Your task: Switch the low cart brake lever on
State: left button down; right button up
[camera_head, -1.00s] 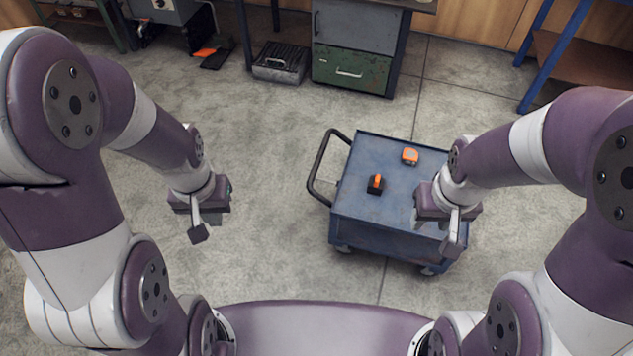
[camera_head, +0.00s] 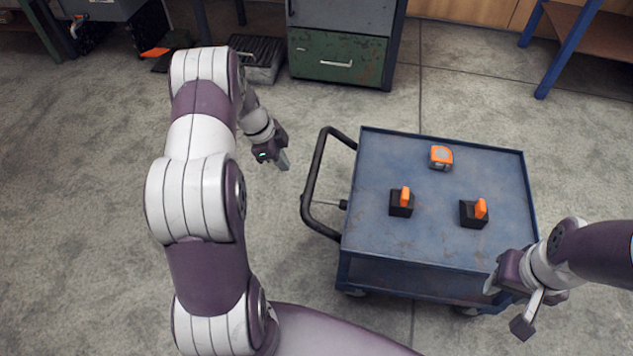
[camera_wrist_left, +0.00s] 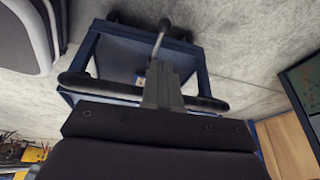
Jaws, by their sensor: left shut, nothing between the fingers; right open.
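The blue cart (camera_head: 440,250) stands at centre right with a black push handle (camera_head: 316,180) on its left side. A thin metal lever (camera_head: 328,203) shows low at that side, partly behind the handle. In the left wrist view the lever (camera_wrist_left: 160,42) has a dark round knob, seen just beyond my finger tips. My left gripper (camera_head: 284,161) is shut and empty, left of the handle and apart from it in the head view. My right gripper (camera_head: 506,306) is open and empty at the cart's near right corner. The lever's base is not clearly visible.
Two black blocks with orange levers, one left (camera_head: 401,203) and one right (camera_head: 474,214), and an orange tape measure (camera_head: 441,157) sit on the cart top. A green-drawer cabinet (camera_head: 338,60) stands behind.

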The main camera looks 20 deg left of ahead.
pick_arm(q)
jog(key=shift+s+m, duration=0.1)
jog(key=shift+m, duration=0.5)
jog(key=b, duration=0.7)
send_near(322, 201)
jog(key=a+f, duration=0.2)
jog(key=f, duration=0.1)
jog(key=a+f, duration=0.1)
jog(key=f, duration=0.1)
jog(key=shift+s+f, duration=0.1)
jog(key=shift+s, duration=0.2)
jog(key=shift+f, duration=0.15)
